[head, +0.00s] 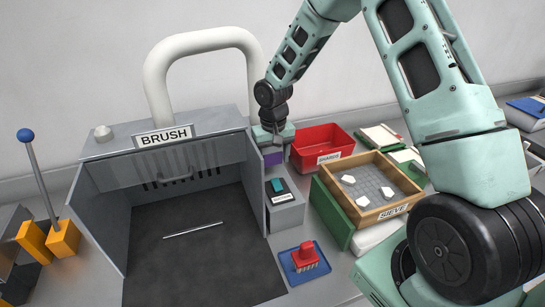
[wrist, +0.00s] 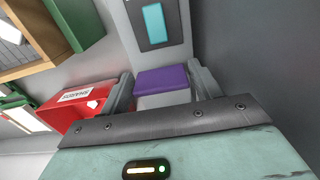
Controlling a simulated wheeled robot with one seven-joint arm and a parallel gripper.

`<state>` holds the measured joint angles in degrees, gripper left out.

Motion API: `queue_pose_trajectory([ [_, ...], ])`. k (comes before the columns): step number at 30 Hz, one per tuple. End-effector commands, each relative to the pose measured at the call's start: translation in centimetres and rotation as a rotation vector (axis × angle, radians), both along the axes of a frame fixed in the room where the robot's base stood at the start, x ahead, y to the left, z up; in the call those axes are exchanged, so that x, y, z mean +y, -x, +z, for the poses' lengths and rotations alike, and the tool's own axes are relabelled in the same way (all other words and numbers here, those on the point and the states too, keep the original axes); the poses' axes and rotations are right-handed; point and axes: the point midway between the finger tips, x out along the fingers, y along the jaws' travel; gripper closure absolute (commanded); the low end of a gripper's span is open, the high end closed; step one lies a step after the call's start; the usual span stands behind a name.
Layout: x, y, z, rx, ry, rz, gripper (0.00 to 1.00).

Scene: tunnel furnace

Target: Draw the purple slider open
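The purple slider (wrist: 162,79) shows as a purple block with a pale grey part on its near side, in the upper middle of the wrist view. My gripper (wrist: 161,84) has one finger on each side of it, with little or no gap visible; I cannot tell whether the fingers press on it. In the head view my gripper (head: 273,147) points down, and the purple slider (head: 273,159) shows just below it, partly hidden. The slider is by the right side of the grey furnace marked BRUSH (head: 174,130).
A grey box with a teal-topped device (head: 277,186) stands just in front of the slider. The red bin (head: 322,136) and wooden sieve tray (head: 391,209) are to the right. A red brush lies on a blue tray (head: 301,278) in front.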

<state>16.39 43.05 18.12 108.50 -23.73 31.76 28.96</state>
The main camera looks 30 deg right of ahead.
Motion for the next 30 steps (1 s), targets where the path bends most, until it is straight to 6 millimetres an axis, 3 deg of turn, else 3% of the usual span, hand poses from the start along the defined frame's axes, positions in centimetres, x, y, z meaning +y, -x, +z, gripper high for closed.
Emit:
queue_pose_trajectory([
  [14,0.0,0.1,0.8,0.004,0.001,0.0,0.24],
  [20,0.0,0.0,4.4,-0.001,0.002,-0.001,0.24],
  [30,0.0,0.1,12.4,0.001,0.001,0.0,0.24],
])
